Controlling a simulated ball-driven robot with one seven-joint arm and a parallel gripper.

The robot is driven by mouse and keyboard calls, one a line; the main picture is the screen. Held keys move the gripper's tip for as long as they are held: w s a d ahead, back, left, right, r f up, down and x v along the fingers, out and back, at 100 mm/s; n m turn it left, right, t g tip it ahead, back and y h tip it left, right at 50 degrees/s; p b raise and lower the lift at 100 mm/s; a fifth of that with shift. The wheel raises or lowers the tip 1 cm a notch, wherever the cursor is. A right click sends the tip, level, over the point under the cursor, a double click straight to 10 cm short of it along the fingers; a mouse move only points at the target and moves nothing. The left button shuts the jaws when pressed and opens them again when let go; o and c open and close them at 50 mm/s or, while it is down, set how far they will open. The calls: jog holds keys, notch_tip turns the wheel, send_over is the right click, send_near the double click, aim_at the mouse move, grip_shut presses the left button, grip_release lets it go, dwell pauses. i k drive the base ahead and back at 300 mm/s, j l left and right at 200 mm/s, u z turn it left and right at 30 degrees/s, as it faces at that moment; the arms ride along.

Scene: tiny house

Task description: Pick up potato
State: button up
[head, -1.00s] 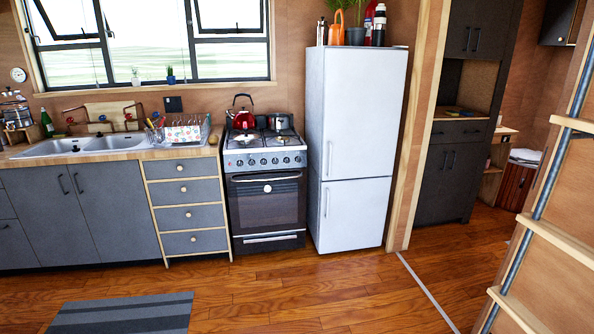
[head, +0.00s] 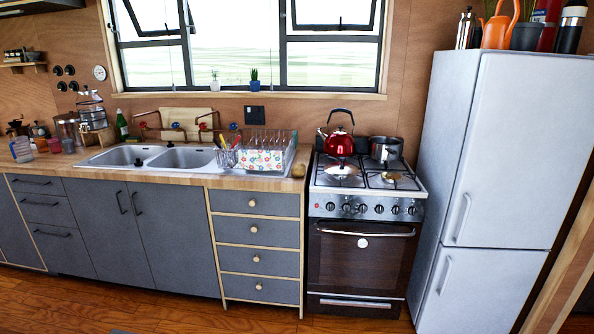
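A small round brownish-yellow item that looks like the potato (head: 298,171) sits on the wooden counter (head: 190,181). It is at the counter's right end, just left of the stove and right of the dish rack. It is small in the head view, so its details are hard to tell. My gripper is not in view.
A dish rack (head: 263,154) and a double sink (head: 150,157) are left of the potato. The stove (head: 362,240) carries a red kettle (head: 340,143) and a pot (head: 385,149). A white fridge (head: 500,160) stands at right. Little floor shows in front of the drawers (head: 255,232).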

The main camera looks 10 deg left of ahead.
aim_at(298, 170)
jog(key=i+j, duration=0.15)
jog(key=i, duration=0.45)
jog(key=i+j, duration=0.1)
jog(key=i, duration=0.5)
jog(key=i+j, duration=0.15)
jog(key=i, duration=0.45)
